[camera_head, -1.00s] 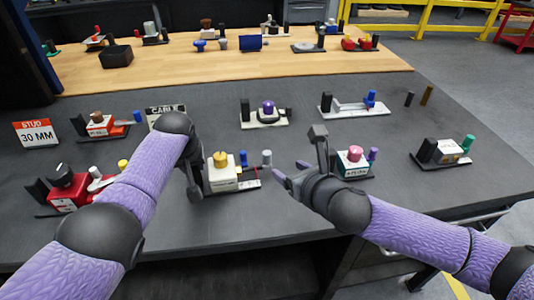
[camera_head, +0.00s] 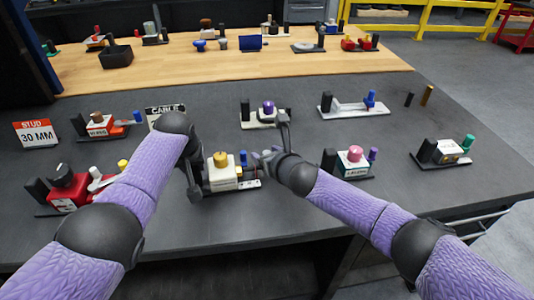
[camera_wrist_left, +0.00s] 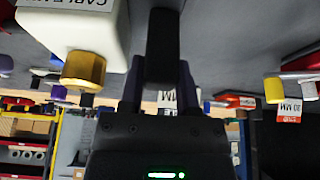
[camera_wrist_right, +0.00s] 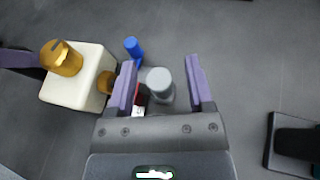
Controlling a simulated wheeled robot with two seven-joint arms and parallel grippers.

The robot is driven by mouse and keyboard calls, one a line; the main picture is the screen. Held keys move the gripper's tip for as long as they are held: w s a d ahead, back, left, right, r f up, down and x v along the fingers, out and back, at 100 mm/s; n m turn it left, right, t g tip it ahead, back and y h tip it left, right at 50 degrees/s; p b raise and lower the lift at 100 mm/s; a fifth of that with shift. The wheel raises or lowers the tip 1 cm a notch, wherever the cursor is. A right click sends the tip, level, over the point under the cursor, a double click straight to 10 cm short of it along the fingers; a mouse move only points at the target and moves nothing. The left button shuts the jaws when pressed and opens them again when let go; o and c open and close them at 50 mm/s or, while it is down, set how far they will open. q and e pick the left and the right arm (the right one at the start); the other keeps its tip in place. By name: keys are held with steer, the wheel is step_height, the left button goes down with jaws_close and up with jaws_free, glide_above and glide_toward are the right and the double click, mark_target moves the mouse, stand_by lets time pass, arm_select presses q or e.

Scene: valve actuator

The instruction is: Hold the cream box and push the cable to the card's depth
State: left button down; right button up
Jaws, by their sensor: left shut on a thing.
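The cream box (camera_head: 222,177) with a gold knob stands on a base at front centre; it also shows in the left wrist view (camera_wrist_left: 75,28) and right wrist view (camera_wrist_right: 82,80). My left gripper (camera_head: 196,185) is shut on the black block (camera_wrist_left: 163,35) beside the box. My right gripper (camera_head: 262,156) is open at the box's other side. Its fingers stand either side of a grey cylinder (camera_wrist_right: 160,83), with gaps visible. A blue peg (camera_wrist_right: 133,46) and gold stub (camera_wrist_right: 105,82) are near its left finger. The CABLE card (camera_head: 165,111) stands behind, partly hidden. I cannot tell which part is the cable.
A pink-knobbed unit (camera_head: 352,162) stands right of my right gripper. A purple-knobbed unit (camera_head: 265,114) stands behind it. A red unit (camera_head: 68,188) and the STUD 30 MM sign (camera_head: 36,133) are at the left. Bare grey table (camera_head: 310,215) lies in front.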

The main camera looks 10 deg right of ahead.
jaws_close()
stand_by(1.3)
